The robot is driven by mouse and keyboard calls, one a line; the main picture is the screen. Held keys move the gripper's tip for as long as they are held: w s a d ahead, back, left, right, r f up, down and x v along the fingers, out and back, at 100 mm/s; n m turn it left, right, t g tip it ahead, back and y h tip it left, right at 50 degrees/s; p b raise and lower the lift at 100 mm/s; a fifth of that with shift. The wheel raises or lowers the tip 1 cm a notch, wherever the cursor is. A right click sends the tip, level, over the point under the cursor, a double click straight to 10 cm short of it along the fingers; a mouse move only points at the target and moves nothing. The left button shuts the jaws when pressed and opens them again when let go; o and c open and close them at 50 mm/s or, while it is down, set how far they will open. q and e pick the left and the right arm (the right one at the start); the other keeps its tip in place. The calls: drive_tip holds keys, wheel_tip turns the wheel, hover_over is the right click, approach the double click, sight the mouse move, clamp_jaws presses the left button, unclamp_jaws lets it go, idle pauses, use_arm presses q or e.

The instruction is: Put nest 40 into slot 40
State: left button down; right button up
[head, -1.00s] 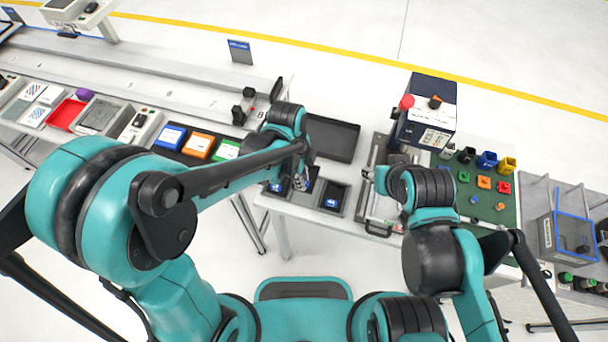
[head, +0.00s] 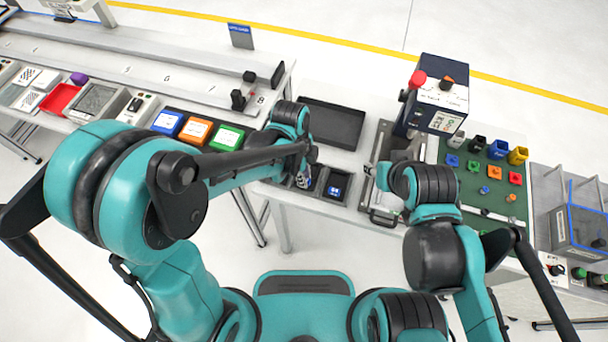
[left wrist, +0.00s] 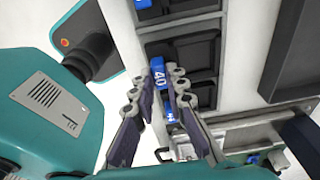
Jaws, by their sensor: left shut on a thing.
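My left gripper (left wrist: 164,92) is shut on a blue piece marked 40, nest 40 (left wrist: 158,74), in the left wrist view. A second blue label (left wrist: 170,116) shows just below it, partly hidden by the fingers. Black square compartments (left wrist: 190,52) lie beside and beneath the held piece; I cannot tell whether it touches them. In the head view my left gripper (head: 303,178) is over the row of black compartments, and its fingers are mostly hidden. A compartment with a blue label (head: 336,186) is right of it. My right gripper (head: 372,174) is over the metal fixture, its fingers unclear.
An empty black tray (head: 333,122) lies behind the compartments. A metal fixture (head: 384,217) and a dark blue box (head: 442,88) with a red knob stand to the right. Blue (head: 168,122), orange (head: 197,130) and green (head: 226,137) bins are to the left.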

use_arm(q)
drive_tip(key=shift+f+b, duration=0.55)
drive_tip(key=shift+f, duration=0.1)
idle(0.5)
drive_tip(key=c, duration=1.5)
unclamp_jaws()
drive_tip(key=shift+o, duration=0.2)
wheel_tip(320, 180, up, 12)
drive_tip(key=a, duration=0.1)
drive_tip(key=shift+w+a, duration=0.2)
drive_tip(key=s+a+n+t, duration=0.2)
drive_tip(key=a+n+t, duration=0.1)
drive_tip(key=a+n, duration=0.5)
drive_tip(key=s+a+n+t+y+b, duration=0.1)
drive_tip(key=s+a+n+t, duration=0.2)
drive_tip(key=a+n, duration=0.5)
drive_tip(key=n+t, duration=0.1)
drive_tip(key=n, duration=0.4)
drive_tip(key=shift+s+a+r+n+t+b, duration=0.2)
drive_tip(key=shift+s+n+t+b, duration=0.05)
drive_tip(key=shift+n+t+b, duration=0.05)
